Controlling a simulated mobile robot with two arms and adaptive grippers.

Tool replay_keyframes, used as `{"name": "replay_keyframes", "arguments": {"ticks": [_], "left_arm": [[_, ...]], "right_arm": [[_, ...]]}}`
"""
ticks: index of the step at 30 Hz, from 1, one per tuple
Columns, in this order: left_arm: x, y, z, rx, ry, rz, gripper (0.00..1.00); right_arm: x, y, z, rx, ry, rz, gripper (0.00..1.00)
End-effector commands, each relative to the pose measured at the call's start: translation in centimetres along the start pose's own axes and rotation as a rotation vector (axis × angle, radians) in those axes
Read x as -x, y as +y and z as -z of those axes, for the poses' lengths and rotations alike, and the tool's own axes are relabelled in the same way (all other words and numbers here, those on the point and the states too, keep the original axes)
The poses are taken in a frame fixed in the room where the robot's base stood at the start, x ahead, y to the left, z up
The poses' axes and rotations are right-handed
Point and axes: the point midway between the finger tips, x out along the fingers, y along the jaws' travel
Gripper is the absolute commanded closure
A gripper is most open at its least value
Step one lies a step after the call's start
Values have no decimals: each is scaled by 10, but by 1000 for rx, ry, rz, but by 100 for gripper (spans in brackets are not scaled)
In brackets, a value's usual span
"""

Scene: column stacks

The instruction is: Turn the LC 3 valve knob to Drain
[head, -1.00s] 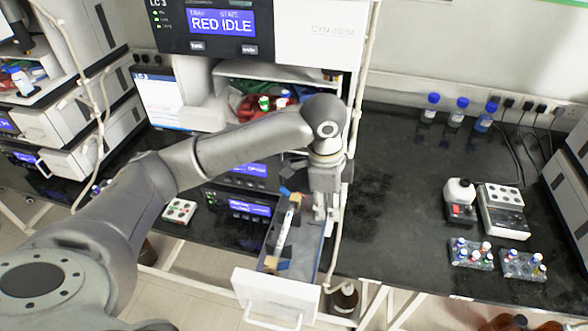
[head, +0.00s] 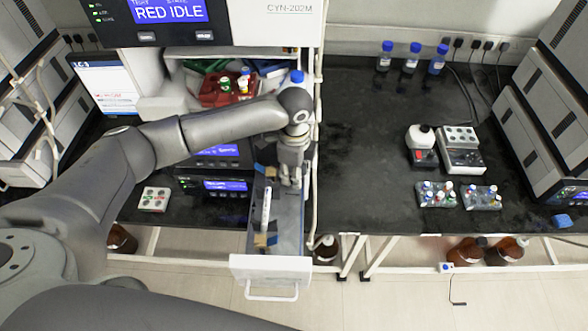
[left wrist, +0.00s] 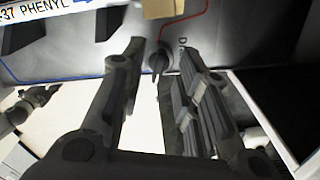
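The small dark valve knob (left wrist: 159,62) shows in the left wrist view between my finger ends, on a grey panel with red and blue lines and partly readable lettering beside it. My left gripper (left wrist: 156,56) is open, with one finger on each side of the knob; I cannot tell whether either touches it. In the head view my left gripper (head: 291,178) points down into the pulled-out drawer (head: 290,215) under the LC 3 unit (head: 240,22), and hides the knob. A white labelled column (head: 266,206) lies in the drawer. My right gripper is not in view.
The drawer front (head: 270,268) has a white handle. A pale vertical tube (head: 317,130) runs close right of the gripper. Blue-capped bottles (head: 411,58), vial racks (head: 438,194) and a small device (head: 460,150) stand on the right bench, whose middle is clear.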

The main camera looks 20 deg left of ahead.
Motion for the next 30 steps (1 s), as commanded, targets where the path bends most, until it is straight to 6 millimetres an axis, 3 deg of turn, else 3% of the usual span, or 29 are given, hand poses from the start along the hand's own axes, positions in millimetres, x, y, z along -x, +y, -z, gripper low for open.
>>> {"name": "replay_keyframes", "arguments": {"ticks": [4, 11, 18, 30], "left_arm": [[-8, 0, 0, 0, -1, 0, 71], [-9, 0, 0, 0, 0, 1, 71], [-8, 0, 0, 0, 0, 1, 99], [-8, 0, 0, 26, 1, 2, 100]], "right_arm": [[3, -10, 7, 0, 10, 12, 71], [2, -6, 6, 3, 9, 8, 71], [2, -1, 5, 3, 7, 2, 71], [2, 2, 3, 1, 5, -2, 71]]}}
